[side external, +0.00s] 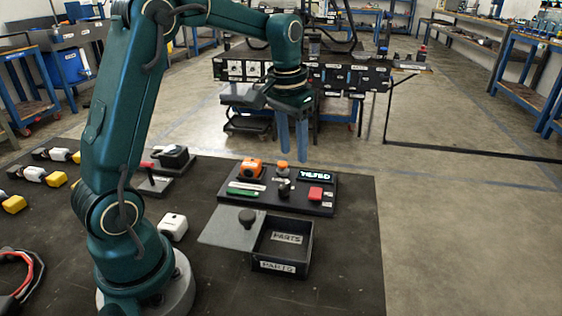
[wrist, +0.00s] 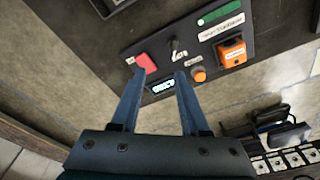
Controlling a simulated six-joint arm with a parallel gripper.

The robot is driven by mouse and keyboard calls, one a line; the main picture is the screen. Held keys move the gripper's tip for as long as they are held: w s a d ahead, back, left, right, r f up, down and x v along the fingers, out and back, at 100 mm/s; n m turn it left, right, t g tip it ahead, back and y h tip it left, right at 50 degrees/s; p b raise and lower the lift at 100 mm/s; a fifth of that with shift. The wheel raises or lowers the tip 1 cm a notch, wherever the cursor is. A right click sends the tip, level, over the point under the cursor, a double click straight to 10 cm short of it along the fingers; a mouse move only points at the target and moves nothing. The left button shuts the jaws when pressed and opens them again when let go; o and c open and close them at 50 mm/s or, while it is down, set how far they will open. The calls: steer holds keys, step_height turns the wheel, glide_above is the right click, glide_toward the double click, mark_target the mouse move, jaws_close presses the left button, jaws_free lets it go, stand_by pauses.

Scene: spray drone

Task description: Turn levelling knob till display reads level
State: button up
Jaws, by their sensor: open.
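A black control panel (side external: 245,206) lies on the dark table. Its lit display (side external: 315,176) reads "TILTED"; it also shows in the wrist view (wrist: 164,86), too small to read there. A round orange knob (side external: 282,167) stands left of the display, and a small black knob (side external: 284,190) stands in front of it. They show in the wrist view as the orange knob (wrist: 198,74) and the black knob (wrist: 179,54). I cannot read which one is labelled for levelling. My gripper (side external: 292,148) points down above the panel's back edge, open and empty, touching nothing visible.
The panel also carries a red block (side external: 315,193), an orange box (side external: 250,168) and a green bar (side external: 243,192). In front stands an open black parts box (side external: 307,262) with a grey knobbed lid (side external: 225,232) beside it. A white block (side external: 173,227) sits further left. The table's right side is clear.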

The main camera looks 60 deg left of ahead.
steer(key=n+g, duration=0.1)
steer(key=g, duration=0.1)
glide_above(284, 185)
step_height(284, 185, down, 6)
steer(key=shift+r, duration=0.1)
steer(key=shift+f, duration=2.45)
steer(key=shift+c, duration=0.3)
jaws_close()
